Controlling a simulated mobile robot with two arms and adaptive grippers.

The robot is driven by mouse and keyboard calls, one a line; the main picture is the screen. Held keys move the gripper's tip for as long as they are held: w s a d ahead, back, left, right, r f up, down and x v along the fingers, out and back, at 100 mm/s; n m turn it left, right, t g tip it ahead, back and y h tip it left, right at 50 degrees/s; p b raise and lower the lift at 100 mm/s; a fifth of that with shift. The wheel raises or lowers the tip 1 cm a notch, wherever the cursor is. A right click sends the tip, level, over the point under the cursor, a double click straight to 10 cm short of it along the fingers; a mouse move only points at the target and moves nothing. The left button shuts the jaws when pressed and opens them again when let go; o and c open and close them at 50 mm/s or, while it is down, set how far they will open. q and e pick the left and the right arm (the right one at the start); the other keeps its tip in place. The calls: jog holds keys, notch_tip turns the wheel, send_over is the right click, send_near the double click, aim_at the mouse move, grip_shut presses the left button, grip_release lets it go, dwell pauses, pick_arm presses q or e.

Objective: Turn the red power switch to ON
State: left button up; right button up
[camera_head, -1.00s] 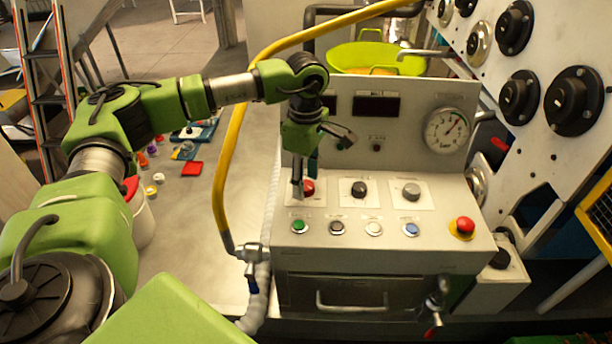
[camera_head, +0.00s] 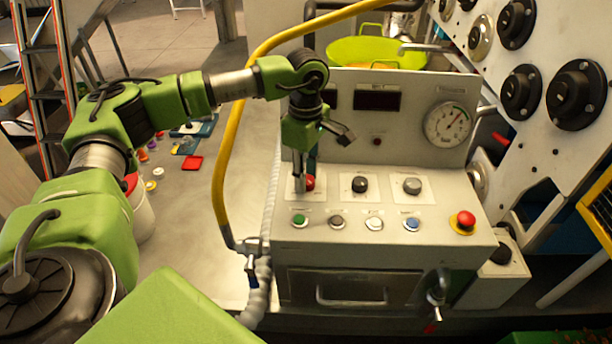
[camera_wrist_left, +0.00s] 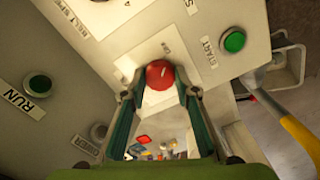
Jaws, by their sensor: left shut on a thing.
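The red power switch (camera_head: 309,183) is a round red knob on a white label plate at the left of the control panel's upper row. It also shows in the left wrist view (camera_wrist_left: 160,74), with a pale line across its face. My left gripper (camera_head: 302,184) reaches down over it from above. In the left wrist view its two fingertips (camera_wrist_left: 158,92) are on either side of the knob, shut on it. The letters on the plate are too small to read surely. My right gripper is in neither view.
A black knob (camera_head: 360,184) and a grey knob (camera_head: 412,186) sit to the right on the panel (camera_head: 460,195). Several push buttons line the front, with a red mushroom button (camera_head: 465,220) at right. A yellow hose (camera_head: 230,150) arcs left of the panel, near my arm.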

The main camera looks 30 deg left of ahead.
pick_arm(q)
jog(key=m+b, duration=0.3)
jog(key=m, duration=0.1)
jog(key=shift+f, duration=0.15)
jog(key=m+b, duration=0.2)
jog(key=m, duration=0.2)
jog(key=shift+m, duration=0.3)
jog(key=m+b, duration=0.2)
jog(key=m, duration=0.2)
jog(key=shift+m, duration=0.3)
jog(key=m, duration=0.1)
jog(key=m+b, duration=0.1)
jog(key=m, duration=0.1)
jog(key=shift+r+m, duration=0.2)
jog(key=shift+m, duration=0.4)
jog(key=o, duration=1.1)
